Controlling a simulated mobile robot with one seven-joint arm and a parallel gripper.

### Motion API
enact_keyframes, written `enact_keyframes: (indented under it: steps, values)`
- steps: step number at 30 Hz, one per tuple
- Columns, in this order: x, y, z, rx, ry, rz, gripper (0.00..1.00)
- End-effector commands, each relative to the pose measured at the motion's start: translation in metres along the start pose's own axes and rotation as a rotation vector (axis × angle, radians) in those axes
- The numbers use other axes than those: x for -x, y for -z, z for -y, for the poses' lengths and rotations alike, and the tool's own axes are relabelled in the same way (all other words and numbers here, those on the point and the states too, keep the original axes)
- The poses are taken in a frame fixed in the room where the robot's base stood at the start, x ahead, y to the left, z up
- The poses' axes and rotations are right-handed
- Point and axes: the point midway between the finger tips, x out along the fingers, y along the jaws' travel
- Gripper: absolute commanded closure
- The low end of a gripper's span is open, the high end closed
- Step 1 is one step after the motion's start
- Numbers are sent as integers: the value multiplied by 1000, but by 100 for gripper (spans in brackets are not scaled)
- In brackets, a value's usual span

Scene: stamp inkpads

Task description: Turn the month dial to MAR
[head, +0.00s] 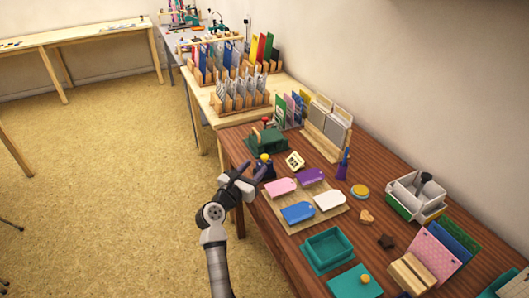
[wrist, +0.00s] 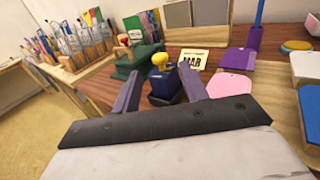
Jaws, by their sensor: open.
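A dark blue dial stamp (wrist: 164,83) with a yellow knob (wrist: 160,59) stands upright in a black base. In the wrist view it sits between the two purple-grey fingers of my gripper (wrist: 160,88). The fingers are open, one on each side, and I cannot tell if either touches it. In the head view the stamp (head: 264,167) is at the table's left edge, with my gripper (head: 257,172) at it. I cannot read the dial's month. A cream card (wrist: 192,60) reading MAR stands just behind it to the right; it also shows in the head view (head: 295,160).
A green stamp-like block (head: 267,140) stands behind the dial. Pink, purple, blue and white tags lie on a wooden board (head: 318,218) to its right. Card racks (head: 325,140) stand along the wall. Open floor (head: 110,180) lies to the left.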

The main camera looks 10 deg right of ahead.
Motion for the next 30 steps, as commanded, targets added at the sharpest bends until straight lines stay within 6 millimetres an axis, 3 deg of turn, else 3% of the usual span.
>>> enact_keyframes:
  steps: [6, 13, 26, 30]
  values:
    - [-49, -2, 1, 0, 3, -1, 56]
    - [-84, -1, 0, 1, 1, 0, 56]
    - [-94, 0, 0, 0, -1, 0, 56]
    - [-94, 0, 0, 0, -1, 0, 72]
